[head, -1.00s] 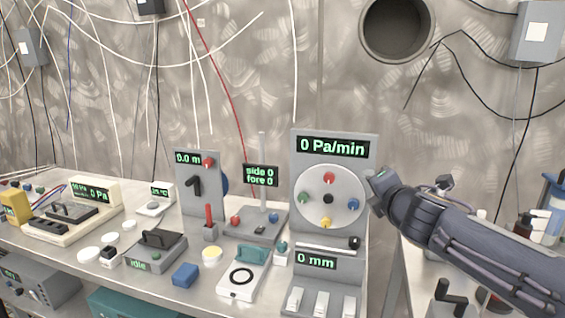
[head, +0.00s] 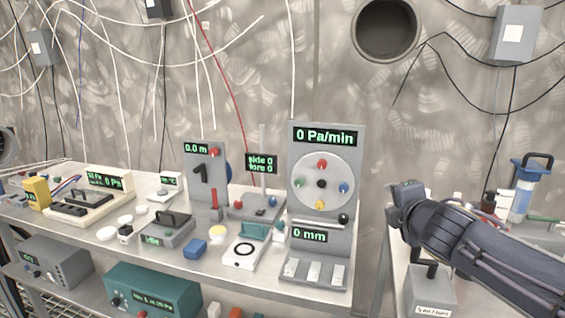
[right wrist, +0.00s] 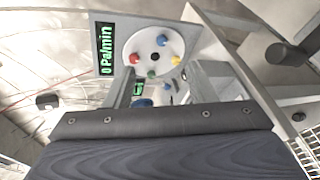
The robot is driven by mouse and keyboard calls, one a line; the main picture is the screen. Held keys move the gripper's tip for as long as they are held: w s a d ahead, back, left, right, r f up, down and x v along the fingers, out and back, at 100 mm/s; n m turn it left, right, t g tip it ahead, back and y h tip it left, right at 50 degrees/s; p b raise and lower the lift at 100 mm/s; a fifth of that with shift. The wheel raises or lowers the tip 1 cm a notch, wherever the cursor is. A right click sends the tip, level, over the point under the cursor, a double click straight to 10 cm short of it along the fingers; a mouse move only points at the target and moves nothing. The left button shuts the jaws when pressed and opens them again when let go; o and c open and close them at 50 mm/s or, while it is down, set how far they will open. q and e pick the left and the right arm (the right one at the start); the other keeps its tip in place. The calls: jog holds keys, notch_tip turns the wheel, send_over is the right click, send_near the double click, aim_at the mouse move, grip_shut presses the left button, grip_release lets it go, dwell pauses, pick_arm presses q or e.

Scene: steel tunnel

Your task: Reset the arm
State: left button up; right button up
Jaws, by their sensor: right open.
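My right arm comes in from the right in the head view. Its gripper (head: 400,196) is to the right of the upright grey panel (head: 350,145), with a gap between them. The panel carries a round white dial (head: 333,172) with coloured knobs and reads 0 Pa/min. In the right wrist view the gripper (right wrist: 157,90) is open with nothing between its fingers. The dial (right wrist: 150,48) shows beyond the fingers. My left gripper is not in view.
The bench (head: 80,223) on the left holds several instruments, including a small lever box (head: 166,232). A teal box (head: 150,290) is on the shelf below. A grey box with a black handle (head: 430,290) and bottles stand at right, near my arm.

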jog(key=s+d+f+m+g, duration=0.2)
jog(key=s+f+m+g, duration=0.1)
jog(key=s+f+m, duration=0.65)
jog(key=s+d+f+m+g, duration=0.1)
jog(key=s+f+m+g, duration=0.35)
jog(key=s, duration=0.85)
jog(key=s+a+f+m+g+y, duration=0.1)
jog(key=s+a+f+m+y, duration=0.15)
jog(key=s+m, duration=0.2)
jog(key=s+a+f+m+y, duration=0.1)
jog(key=s+a+f+m, duration=0.25)
jog(key=s, duration=0.25)
notch_tip(320, 180, down, 11)
jog(key=b, duration=1)
notch_tip(320, 180, up, 27)
jog(key=p, duration=2.6)
jog(key=shift+f+p, duration=0.15)
jog(key=shift+p, duration=0.25)
jog(key=shift+s+a+g+y, duration=0.1)
jog(key=shift+g+y, duration=0.15)
